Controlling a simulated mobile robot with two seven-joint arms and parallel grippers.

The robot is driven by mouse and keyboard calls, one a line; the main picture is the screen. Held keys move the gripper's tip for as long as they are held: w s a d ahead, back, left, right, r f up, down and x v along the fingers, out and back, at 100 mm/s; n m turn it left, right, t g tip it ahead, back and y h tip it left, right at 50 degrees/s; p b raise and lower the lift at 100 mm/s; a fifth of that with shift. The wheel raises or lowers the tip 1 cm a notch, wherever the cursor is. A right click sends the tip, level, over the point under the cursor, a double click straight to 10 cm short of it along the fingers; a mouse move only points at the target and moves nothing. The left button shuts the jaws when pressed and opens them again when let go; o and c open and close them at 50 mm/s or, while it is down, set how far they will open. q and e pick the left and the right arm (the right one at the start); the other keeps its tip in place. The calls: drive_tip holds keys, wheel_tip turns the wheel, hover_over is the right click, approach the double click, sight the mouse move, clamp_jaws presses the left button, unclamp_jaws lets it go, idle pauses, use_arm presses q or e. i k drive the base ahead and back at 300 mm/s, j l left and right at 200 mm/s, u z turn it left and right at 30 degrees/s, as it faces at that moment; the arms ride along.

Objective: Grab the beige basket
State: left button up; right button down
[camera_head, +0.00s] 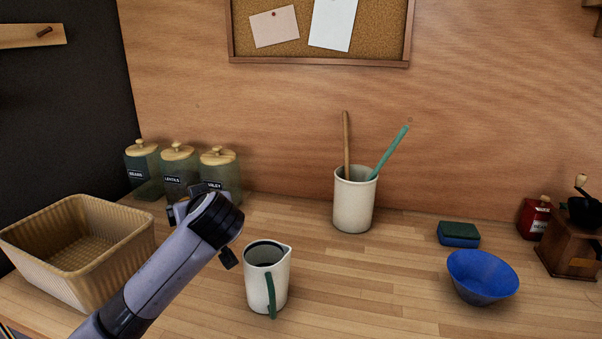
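The beige basket (110,274) stands upright on the wooden counter at the left, its open top facing up and its ribbed inside visible and empty. My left arm comes in from the lower left and passes in front of the basket's right side. My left gripper (183,205) is to the right of the basket and apart from it, in front of the glass jars. It is mostly hidden behind the wrist, so its opening cannot be told. My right gripper is not in view.
Several lidded glass jars (179,176) stand behind my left gripper. A white pitcher (259,287) with a green handle is close to the right of my arm. A utensil crock (353,205), a sponge (459,233), a blue bowl (482,278) and a grinder (569,250) stand farther right.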

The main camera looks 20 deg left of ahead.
sight(80, 250)
drive_tip(key=k, duration=1)
